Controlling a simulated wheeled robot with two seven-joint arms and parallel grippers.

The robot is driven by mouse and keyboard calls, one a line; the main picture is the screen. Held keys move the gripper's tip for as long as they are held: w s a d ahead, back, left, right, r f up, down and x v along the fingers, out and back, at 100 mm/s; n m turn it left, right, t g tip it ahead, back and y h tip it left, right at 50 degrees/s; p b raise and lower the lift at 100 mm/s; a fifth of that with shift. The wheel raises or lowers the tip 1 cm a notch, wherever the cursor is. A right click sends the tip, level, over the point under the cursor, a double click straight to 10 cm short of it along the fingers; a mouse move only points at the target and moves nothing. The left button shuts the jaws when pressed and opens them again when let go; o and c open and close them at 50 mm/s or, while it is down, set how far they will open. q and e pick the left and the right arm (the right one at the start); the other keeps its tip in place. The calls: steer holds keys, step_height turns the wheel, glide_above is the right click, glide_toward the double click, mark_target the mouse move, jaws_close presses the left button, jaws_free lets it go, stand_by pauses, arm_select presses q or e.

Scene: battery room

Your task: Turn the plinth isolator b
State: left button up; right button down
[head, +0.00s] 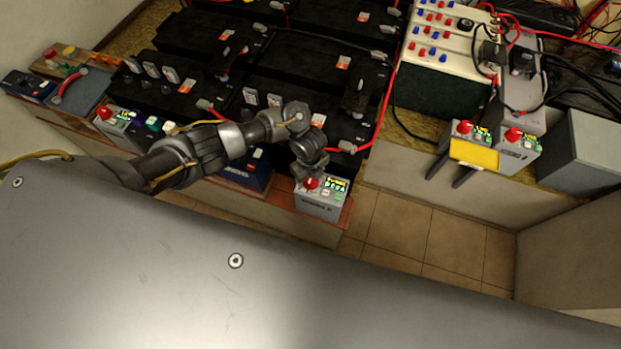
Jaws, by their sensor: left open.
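A grey isolator box (321,203) with a red knob and a small lit green-yellow display stands on a reddish ledge at the front of the battery bench. My left gripper (311,180) is right over its red knob, pointing down, with its jaws open around or just above the knob; contact cannot be told. The gripper hides part of the knob. Similar boxes with red knobs stand at the left (117,119) and on the right-hand plinth (516,146). Lettering is too small to tell which is isolator b. My right gripper is not in view.
Black batteries (300,62) with red and black cables fill the bench behind the arm. A cream panel (438,48) with red and blue terminals stands behind right. Tiled floor (400,226) lies clear between.

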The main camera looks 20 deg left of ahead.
arm_select(q)
steer(key=shift+f, duration=0.7)
steer(key=c, duration=1)
